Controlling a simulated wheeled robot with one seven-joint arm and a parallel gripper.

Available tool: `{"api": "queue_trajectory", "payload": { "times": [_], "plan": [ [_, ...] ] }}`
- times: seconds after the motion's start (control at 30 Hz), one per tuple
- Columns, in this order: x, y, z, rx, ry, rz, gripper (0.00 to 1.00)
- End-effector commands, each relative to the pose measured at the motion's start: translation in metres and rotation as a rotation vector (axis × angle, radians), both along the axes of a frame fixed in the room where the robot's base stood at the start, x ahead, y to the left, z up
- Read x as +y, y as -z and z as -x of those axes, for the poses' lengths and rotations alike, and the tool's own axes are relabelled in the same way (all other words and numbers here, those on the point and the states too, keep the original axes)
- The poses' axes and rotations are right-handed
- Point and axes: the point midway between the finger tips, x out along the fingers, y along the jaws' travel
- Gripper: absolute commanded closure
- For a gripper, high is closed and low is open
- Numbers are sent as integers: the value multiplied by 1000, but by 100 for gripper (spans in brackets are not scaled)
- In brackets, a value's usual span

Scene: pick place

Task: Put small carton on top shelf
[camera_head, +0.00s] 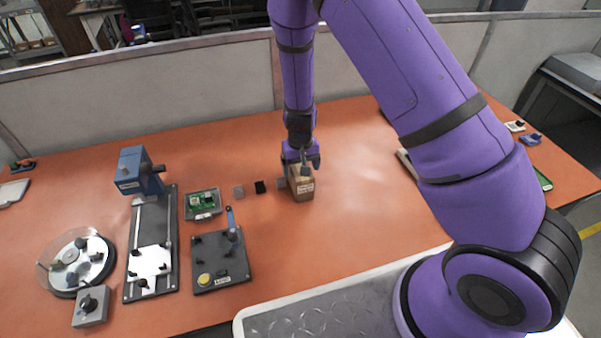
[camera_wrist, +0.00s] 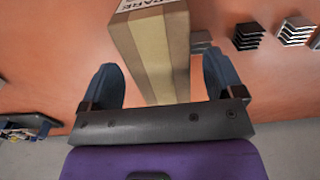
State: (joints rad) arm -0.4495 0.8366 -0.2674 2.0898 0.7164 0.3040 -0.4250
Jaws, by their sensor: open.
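The small carton (camera_head: 302,188) is a brown box standing on the orange table, right of the small blocks. In the wrist view the carton (camera_wrist: 152,50) shows a tan tape strip and a white label with dark print at its top end. My gripper (camera_head: 301,163) is at the carton's upper part. In the wrist view my gripper (camera_wrist: 162,80) is open, with one blue-grey finger on each side of the carton and gaps between fingers and box. I cannot make out a top shelf in either view.
The orange table (camera_head: 360,150) has free room right of the carton. Small dark and grey blocks (camera_head: 260,187) lie to its left. A green circuit board in a grey tray (camera_head: 204,214), a black fixture plate (camera_head: 222,270) and a blue-headed device (camera_head: 140,171) stand further left. A low grey partition (camera_head: 130,98) runs behind.

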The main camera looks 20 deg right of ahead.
Motion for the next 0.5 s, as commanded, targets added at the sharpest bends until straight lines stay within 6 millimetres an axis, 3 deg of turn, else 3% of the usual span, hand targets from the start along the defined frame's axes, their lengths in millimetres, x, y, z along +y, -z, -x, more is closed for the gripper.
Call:
{"api": "queue_trajectory", "payload": {
  "times": [0.2,0.5],
  "plan": [
    [1,-46,-1,-5,-2,-1,13],
    [0,-83,0,-2,-1,0,13]
  ]
}}
